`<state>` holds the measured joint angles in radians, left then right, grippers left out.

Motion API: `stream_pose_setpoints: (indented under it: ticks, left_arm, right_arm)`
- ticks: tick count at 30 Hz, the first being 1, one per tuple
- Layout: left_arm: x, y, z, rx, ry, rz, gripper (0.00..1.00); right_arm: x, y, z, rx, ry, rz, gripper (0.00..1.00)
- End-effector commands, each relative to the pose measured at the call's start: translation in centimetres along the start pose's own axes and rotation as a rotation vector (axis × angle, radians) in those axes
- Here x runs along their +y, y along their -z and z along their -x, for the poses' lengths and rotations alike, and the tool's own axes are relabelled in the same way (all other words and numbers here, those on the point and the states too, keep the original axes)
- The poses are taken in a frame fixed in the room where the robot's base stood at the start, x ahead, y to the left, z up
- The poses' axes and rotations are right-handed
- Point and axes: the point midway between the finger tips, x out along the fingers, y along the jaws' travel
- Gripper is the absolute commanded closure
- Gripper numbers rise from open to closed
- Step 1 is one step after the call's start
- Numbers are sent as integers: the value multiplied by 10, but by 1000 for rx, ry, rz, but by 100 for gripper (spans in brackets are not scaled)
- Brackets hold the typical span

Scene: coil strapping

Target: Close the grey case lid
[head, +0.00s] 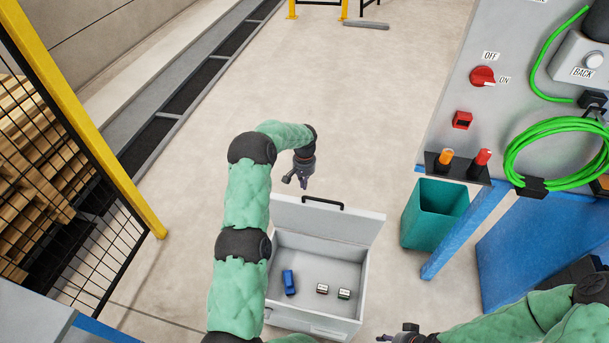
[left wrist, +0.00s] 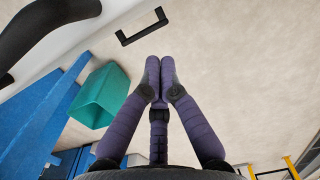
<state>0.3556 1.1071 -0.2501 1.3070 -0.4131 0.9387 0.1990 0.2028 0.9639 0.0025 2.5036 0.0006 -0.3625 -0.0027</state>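The grey case (head: 318,308) stands open on the floor. Its lid (head: 335,221) is raised at the far side, with a black handle (head: 323,203) on its top edge. The handle also shows at the top of the left wrist view (left wrist: 143,27), beyond the fingertips and apart from them.
A yellow-framed mesh fence (head: 100,140) is at left. Floor beyond the lid is clear.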

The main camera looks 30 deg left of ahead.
Motion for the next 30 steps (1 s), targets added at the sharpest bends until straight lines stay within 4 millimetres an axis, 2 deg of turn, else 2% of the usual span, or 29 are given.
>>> stream_pose_setpoints:
  ticks: [11,30]
  left_arm:
    - [0,-29,-3,5,0,0,100]
    - [-2,-34,-4,14,0,1,100]
  right_arm:
    - [1,0,-2,1,0,0,54]
    - [2,0,-4,1,0,0,54]
